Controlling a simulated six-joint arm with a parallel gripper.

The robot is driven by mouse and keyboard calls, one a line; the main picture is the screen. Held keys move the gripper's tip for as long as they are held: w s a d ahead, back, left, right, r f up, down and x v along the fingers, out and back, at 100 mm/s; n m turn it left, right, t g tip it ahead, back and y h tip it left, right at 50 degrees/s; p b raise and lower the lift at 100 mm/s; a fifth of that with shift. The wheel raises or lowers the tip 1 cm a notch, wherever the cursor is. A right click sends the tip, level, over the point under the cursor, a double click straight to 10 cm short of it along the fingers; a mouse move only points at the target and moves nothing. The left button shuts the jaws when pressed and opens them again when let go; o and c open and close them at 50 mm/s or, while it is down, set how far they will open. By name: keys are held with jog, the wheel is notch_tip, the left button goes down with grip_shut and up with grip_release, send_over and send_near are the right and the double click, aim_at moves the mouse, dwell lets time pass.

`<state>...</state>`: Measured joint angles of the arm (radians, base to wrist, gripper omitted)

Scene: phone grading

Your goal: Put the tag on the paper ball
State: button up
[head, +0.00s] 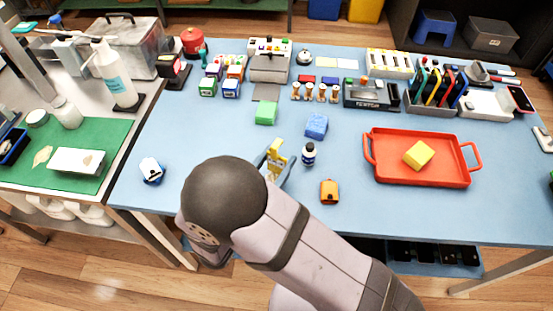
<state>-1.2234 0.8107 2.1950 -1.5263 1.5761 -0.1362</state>
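My gripper (275,163) is low over the middle of the blue table, partly hidden behind my own arm. A small yellow and white piece (275,158) shows at my gripper; I cannot tell whether it is the tag, or whether it is held. A small white lump with dark blue parts (152,170) lies at the table's left front; it may be the paper ball, but is too small to be sure. It is well left of my gripper and apart from it.
A dark bottle with a white cap (309,154) stands just right of my gripper. An orange item (330,191), green block (266,113) and blue block (317,125) are near. A red tray (383,176) holds a yellow block (418,155). The table's left front is mostly clear.

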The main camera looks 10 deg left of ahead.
jog(key=o, duration=0.3)
jog(key=shift+r, duration=0.15)
jog(key=shift+s+a, duration=0.1)
jog(key=b+v, duration=0.2)
jog(key=v, duration=0.9)
jog(key=shift+s+a, duration=0.1)
jog(key=shift+s, duration=0.25)
